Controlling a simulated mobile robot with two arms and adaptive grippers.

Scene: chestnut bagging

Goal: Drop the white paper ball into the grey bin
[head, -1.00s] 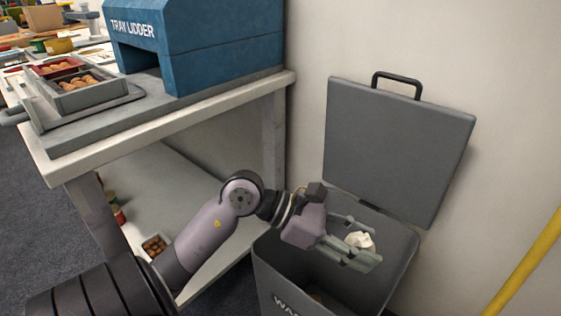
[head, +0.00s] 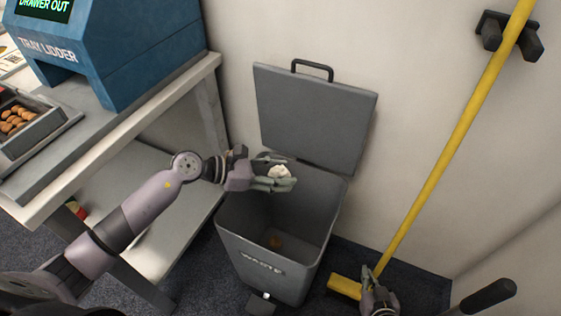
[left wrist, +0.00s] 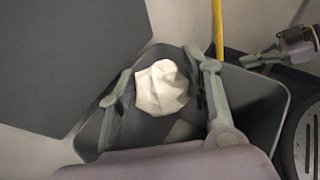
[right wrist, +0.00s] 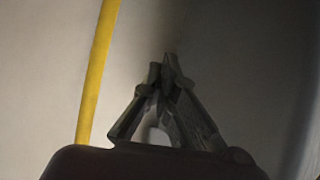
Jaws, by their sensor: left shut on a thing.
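The white paper ball (head: 279,172) is crumpled and sits between the fingers of my left gripper (head: 273,178). My left gripper is shut on it and holds it over the opening of the grey bin (head: 262,268). The bin, marked WASTE, has its lid (head: 312,118) raised against the wall. The left wrist view shows the ball (left wrist: 162,88) between both fingers, with the bin (left wrist: 258,95) beneath. My right gripper (head: 370,283) is low, right of the bin. Its fingertips meet in the right wrist view (right wrist: 166,68), with nothing seen between them.
A yellow-handled broom (head: 455,140) stands against the wall right of the bin, its head on the floor. A workbench (head: 115,125) with the blue tray lidder (head: 140,50) is at the left.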

